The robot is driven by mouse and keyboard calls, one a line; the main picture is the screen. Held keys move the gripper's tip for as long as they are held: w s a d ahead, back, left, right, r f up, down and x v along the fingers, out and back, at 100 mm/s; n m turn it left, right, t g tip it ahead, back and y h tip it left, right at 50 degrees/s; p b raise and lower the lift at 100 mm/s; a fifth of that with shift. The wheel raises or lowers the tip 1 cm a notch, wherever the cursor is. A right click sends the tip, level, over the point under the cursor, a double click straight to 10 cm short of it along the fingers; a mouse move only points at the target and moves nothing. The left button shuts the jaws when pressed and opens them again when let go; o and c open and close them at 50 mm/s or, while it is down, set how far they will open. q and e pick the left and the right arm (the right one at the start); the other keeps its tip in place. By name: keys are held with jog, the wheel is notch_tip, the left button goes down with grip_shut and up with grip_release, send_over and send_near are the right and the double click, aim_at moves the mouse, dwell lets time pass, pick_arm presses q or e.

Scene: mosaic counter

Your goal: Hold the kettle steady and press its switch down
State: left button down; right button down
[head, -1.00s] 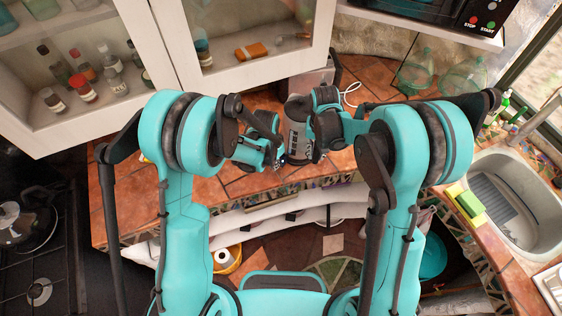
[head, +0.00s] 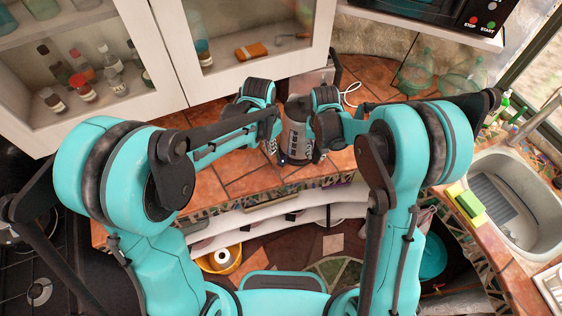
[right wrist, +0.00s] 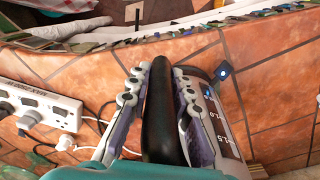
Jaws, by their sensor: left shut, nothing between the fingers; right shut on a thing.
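The kettle (head: 296,128), a grey cylinder with dark markings, stands on the tiled counter between my grippers. Its black handle (right wrist: 160,118) runs between the fingers of my right gripper (right wrist: 160,78), which is shut on it. In the head view my right gripper (head: 319,150) is at the kettle's right side. A small part with a blue light (right wrist: 223,70) sits at the kettle's foot; it also shows in the head view (head: 282,160). Whether the switch is up or down is unclear.
A white power strip (right wrist: 40,107) with plugs and cables lies on the counter (head: 240,180) near the handle. A glass-fronted cabinet (head: 250,75) hangs close behind my left arm. The sink (head: 510,200) and a yellow-green sponge (head: 466,203) are at the right.

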jog(key=c, duration=1.3)
grip_release()
jog(key=shift+r, duration=0.1)
notch_tip(320, 180, up, 12)
jog(key=shift+a+f, duration=0.1)
pick_arm(q)
jog(key=s+a+f+n+t+b, duration=0.3)
jog(key=s+a+n+b, duration=0.1)
jog(key=s+a+b, duration=0.2)
jog(key=s+a+f+n+t+b, duration=0.3)
jog(key=s+a+b, duration=0.3)
jog(key=s+b, duration=0.3)
jog(key=shift+a+n+y+b, duration=0.2)
jog(key=shift+n+y+b, duration=0.3)
jog(key=shift+b, duration=0.4)
pick_arm(e)
jog(key=s+d+f+t, duration=0.2)
jog(key=s+f, duration=0.2)
jog(key=s, duration=0.1)
jog(key=s+d+f+n+t, duration=0.1)
jog(key=s+d+f+t, duration=0.1)
jog(key=s, duration=0.4)
jog(key=s+d+f+t, duration=0.3)
jog(key=s+d+f, duration=0.1)
jog(key=s+f, duration=0.2)
jog(key=shift+s+d+n, duration=0.15)
jog(key=shift+s+n, duration=0.05)
jog(key=shift+n, duration=0.1)
